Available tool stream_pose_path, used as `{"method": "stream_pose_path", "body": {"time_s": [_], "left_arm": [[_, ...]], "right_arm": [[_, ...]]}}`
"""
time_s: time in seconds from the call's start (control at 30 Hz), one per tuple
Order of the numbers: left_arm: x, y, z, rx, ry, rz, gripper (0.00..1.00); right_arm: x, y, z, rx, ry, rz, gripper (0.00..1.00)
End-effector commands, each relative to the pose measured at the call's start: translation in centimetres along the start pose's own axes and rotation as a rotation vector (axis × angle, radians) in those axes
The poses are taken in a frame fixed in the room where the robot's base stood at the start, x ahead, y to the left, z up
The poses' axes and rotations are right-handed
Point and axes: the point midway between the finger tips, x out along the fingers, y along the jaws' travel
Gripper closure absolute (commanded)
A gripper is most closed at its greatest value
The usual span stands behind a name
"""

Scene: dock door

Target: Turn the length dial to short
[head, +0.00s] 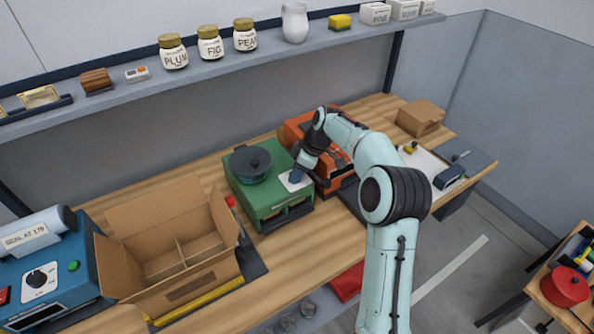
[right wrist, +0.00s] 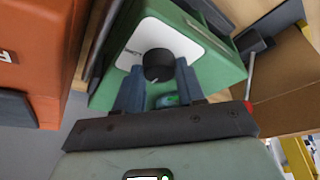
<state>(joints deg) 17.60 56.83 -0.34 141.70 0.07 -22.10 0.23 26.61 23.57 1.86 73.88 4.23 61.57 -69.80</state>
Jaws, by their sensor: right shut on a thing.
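The green machine (head: 262,200) stands on the wooden bench with a white dial plate (head: 290,186) on its top. In the right wrist view, the plate (right wrist: 195,38) carries a round black dial (right wrist: 158,62) and small lettering too small to read surely. My right gripper (right wrist: 159,80) has one finger on each side of the dial and is shut on it. In the head view my right gripper (head: 297,177) is over the plate and hides the dial. The dial's setting cannot be told. My left gripper is not in view.
An orange machine (head: 296,130) stands close to the right of the green one. An open cardboard box (head: 192,280) and a blue sealer (head: 72,270) are to the left. A black reel (head: 250,163) sits on the green machine. A shelf (head: 220,67) with jars runs above.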

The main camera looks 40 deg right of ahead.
Motion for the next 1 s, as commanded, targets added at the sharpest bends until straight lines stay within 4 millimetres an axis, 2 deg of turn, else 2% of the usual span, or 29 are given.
{"method": "stream_pose_path", "body": {"time_s": [0.37,0.4,0.47,0.8,0.87,1.0], "left_arm": [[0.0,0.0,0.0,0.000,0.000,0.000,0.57],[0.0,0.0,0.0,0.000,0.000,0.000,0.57],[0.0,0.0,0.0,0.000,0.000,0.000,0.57],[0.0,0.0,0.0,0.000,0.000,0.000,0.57],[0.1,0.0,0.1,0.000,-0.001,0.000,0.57],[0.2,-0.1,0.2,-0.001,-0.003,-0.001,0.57]], "right_arm": [[0.0,0.0,0.0,-0.007,0.000,-0.001,0.92],[0.0,0.0,0.0,-0.007,-0.001,-0.001,0.55],[0.0,0.0,0.0,-0.007,-0.001,-0.001,0.37],[-0.3,0.0,0.0,-0.005,0.000,0.000,0.37],[-0.8,0.1,0.0,-0.005,0.000,0.001,0.37],[-3.1,0.1,0.0,-0.005,0.001,0.003,0.37]]}}
